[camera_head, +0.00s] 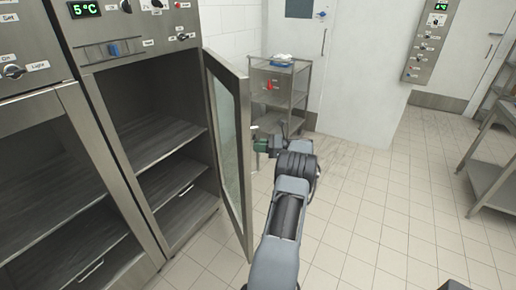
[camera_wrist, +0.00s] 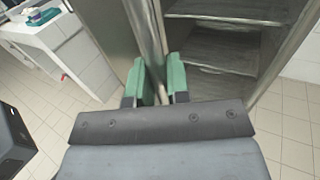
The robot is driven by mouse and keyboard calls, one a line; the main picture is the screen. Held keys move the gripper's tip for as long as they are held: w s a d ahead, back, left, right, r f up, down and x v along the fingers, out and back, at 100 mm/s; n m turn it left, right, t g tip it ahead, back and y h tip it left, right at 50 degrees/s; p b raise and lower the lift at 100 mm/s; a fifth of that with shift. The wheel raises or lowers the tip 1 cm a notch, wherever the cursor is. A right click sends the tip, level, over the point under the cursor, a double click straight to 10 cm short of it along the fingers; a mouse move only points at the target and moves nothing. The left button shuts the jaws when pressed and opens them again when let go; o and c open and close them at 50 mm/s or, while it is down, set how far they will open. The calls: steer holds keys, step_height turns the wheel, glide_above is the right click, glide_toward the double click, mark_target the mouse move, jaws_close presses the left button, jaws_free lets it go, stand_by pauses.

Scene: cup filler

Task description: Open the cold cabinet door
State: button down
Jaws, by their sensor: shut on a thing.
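The cold cabinet (camera_head: 150,110) on the left has its right-hand door (camera_head: 229,140) standing well open, with a metal frame and a glass pane. Its inside and shelves show, and the shelves look empty. My gripper (camera_head: 262,146) is at the outer side of the door's free edge, partly hidden by my wrist. In the wrist view its green fingers (camera_wrist: 164,82) stand on both sides of a vertical metal bar, the door handle (camera_wrist: 158,50), and are shut on it. The cabinet's shelves (camera_wrist: 212,52) show behind.
A metal trolley (camera_head: 280,92) with a blue-and-white box on top stands behind the door. A neighbouring cabinet door (camera_head: 62,185) is shut at far left. A metal table (camera_head: 492,165) stands at right. The tiled floor between is clear.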

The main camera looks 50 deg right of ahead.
steer(key=shift+d+r, duration=0.1)
steer(key=c, duration=1.1)
jaws_free()
steer(key=b+v, duration=0.1)
steer(key=v, duration=1.2)
steer(key=shift+s+d, duration=0.15)
steer(key=shift+s, duration=0.2)
steer(key=shift+c, duration=0.2)
